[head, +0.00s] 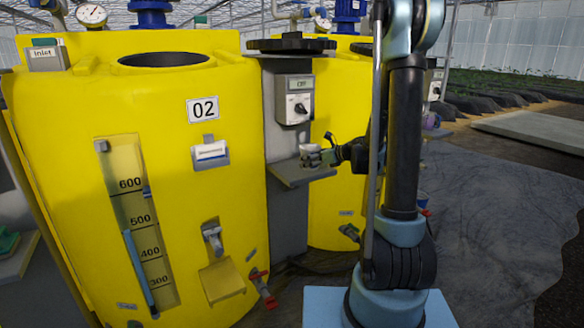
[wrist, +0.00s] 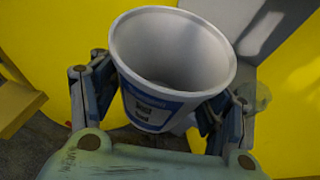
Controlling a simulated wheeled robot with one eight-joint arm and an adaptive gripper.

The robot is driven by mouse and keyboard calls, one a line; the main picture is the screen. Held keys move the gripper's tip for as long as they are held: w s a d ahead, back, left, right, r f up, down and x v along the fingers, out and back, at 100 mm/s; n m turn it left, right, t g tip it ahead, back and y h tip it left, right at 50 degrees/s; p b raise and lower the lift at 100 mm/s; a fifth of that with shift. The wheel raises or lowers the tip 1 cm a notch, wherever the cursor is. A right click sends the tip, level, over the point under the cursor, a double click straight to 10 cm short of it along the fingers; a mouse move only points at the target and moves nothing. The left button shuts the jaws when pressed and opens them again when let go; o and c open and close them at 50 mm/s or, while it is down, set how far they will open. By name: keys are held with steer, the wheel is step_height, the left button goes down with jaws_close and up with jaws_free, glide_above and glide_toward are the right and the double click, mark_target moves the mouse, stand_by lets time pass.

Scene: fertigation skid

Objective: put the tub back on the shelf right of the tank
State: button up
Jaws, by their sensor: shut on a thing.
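The tub (wrist: 150,108) is white with a blue label, and I look down into its open mouth in the wrist view. My gripper (wrist: 163,112) is shut on the tub, with one finger on each side of it. In the head view my gripper (head: 322,157) holds the small white tub (head: 309,149) at the small grey shelf (head: 292,178) right of the yellow tank (head: 150,85) marked 02. The tub looks roughly upright. I cannot tell whether its base touches the shelf; the gripper hides part of both.
A grey control box (head: 294,100) is on the grey panel above the shelf. A second yellow tank (head: 332,212) stands behind, to the right. A red-handled valve (head: 263,290) sticks out low on the first tank. Dark floor sheeting (head: 490,200) lies open at the right.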

steer(key=shift+w+a+f, duration=0.65)
steer(key=shift+w+a, duration=0.7)
steer(key=shift+w, duration=0.65)
steer(key=shift+w+a+f, duration=0.7)
steer(key=shift+w+a, duration=0.7)
steer(key=shift+w, duration=0.65)
steer(key=shift+w+a+f, duration=0.65)
steer(key=shift+w+a, duration=0.7)
steer(key=shift+w, duration=0.65)
steer(key=shift+w+a+f, duration=0.1)
steer(key=shift+w+f, duration=0.05)
steer(key=shift+f, duration=1.35)
steer(key=o, duration=1.4)
steer(key=shift+f, duration=0.1)
